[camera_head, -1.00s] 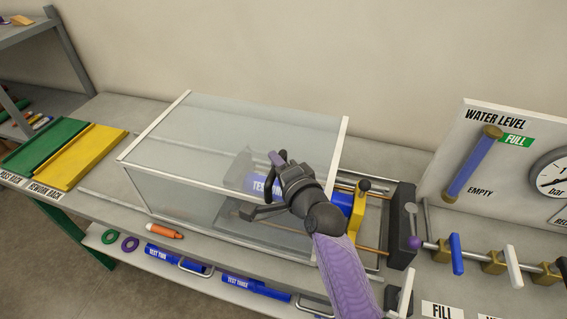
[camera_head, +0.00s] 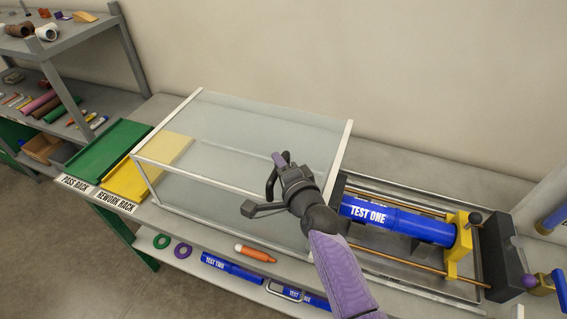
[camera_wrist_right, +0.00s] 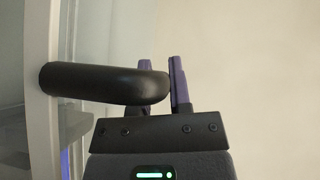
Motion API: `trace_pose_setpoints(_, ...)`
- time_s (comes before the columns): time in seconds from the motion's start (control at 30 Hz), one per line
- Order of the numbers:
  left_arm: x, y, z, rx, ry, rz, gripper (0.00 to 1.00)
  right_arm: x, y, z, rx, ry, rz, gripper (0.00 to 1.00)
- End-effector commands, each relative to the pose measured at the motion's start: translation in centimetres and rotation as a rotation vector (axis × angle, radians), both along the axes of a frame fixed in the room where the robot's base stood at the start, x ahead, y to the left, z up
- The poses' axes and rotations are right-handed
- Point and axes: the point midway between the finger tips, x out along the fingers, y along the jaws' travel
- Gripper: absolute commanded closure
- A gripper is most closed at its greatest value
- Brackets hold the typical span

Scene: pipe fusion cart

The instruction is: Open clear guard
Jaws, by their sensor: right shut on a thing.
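The clear guard (camera_head: 250,125) is a see-through box with a white frame, standing over the left part of the bench fixture. My right gripper (camera_head: 277,172) is at the guard's right end, shut on its black handle. In the right wrist view the black bar handle (camera_wrist_right: 105,83) runs between the purple fingers, beside the white frame edge (camera_wrist_right: 40,130). The blue pipe marked TEST ONE (camera_head: 405,222) lies uncovered in the fixture to the right of the guard. My left gripper is not in view.
The yellow rework rack (camera_head: 118,182) shows partly through the guard's left end, with the green pass rack (camera_head: 105,145) beyond it. A yellow clamp (camera_head: 461,245) and dark end block (camera_head: 503,258) stand at right. An orange marker (camera_head: 255,253) lies on the lower shelf.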

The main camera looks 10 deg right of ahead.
Motion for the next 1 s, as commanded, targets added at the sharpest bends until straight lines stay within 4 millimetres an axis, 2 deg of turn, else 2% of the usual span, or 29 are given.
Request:
trace_pose_setpoints(0.5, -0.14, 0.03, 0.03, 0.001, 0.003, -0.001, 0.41, 0.09, 0.22, -0.15, 0.000, 0.003, 0.001, 1.00)
trace_pose_setpoints(0.53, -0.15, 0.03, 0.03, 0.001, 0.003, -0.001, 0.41, 0.09, 0.22, -0.15, 0.000, 0.003, 0.001, 0.72)
trace_pose_setpoints(0.67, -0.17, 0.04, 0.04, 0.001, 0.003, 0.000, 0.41, 0.10, 0.21, -0.11, 0.000, 0.003, 0.001, 0.45)
trace_pose_setpoints(0.7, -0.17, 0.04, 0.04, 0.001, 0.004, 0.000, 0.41, 0.10, 0.20, -0.10, 0.000, 0.002, 0.001, 0.42)
trace_pose_setpoints(1.0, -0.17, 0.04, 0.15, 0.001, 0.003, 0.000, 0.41, -0.21, 0.12, 0.01, 0.000, 0.001, 0.000, 0.42)
